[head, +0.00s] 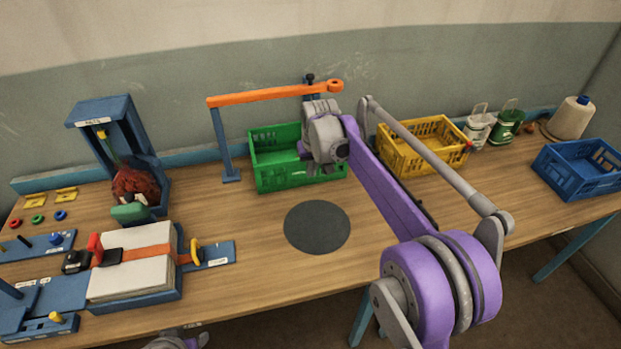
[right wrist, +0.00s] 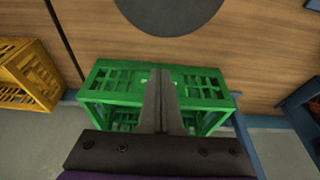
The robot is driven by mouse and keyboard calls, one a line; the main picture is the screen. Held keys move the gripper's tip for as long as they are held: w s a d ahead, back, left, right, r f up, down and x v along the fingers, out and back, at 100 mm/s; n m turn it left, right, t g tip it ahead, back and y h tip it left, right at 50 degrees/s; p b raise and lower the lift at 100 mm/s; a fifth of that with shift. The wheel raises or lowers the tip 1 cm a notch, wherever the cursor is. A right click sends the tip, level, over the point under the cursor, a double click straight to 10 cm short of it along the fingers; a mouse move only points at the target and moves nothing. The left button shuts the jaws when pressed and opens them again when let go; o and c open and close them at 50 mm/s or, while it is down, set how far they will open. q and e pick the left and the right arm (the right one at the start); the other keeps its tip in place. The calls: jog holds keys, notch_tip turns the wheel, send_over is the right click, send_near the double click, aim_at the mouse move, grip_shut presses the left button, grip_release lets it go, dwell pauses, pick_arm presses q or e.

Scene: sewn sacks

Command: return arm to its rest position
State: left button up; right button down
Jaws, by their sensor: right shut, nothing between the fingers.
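My right arm reaches in from the lower right of the head view, its purple links crossing over the table. My right gripper (head: 322,172) hangs over the green crate (head: 276,177) at the back of the table. In the right wrist view the fingers (right wrist: 162,85) are pressed together with nothing between them, in front of the green crate (right wrist: 105,85). The visible part of the crate looks empty. Only a small grey and purple piece of my left arm shows at the bottom edge of the head view, and the state of its gripper cannot be made out.
An orange bar (head: 270,94) on a blue post stands close by the right gripper. A yellow crate (head: 425,146) and a blue crate (head: 580,170) stand to the right. A strapped white pad (head: 130,270) lies at left. The dark disc (head: 317,228) is bare.

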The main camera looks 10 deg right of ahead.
jog(key=s+d+r+t, duration=0.1)
jog(key=s+d+r, duration=0.1)
jog(key=s, duration=1.8)
jog(key=s+f, duration=0.4)
jog(key=s, duration=0.4)
jog(key=s+f+t, duration=0.1)
jog(key=s+f, duration=0.3)
jog(key=s, duration=0.4)
jog(key=shift+s+d+f, duration=0.15)
jog(key=shift+s+d, duration=0.1)
jog(key=shift+d, duration=0.1)
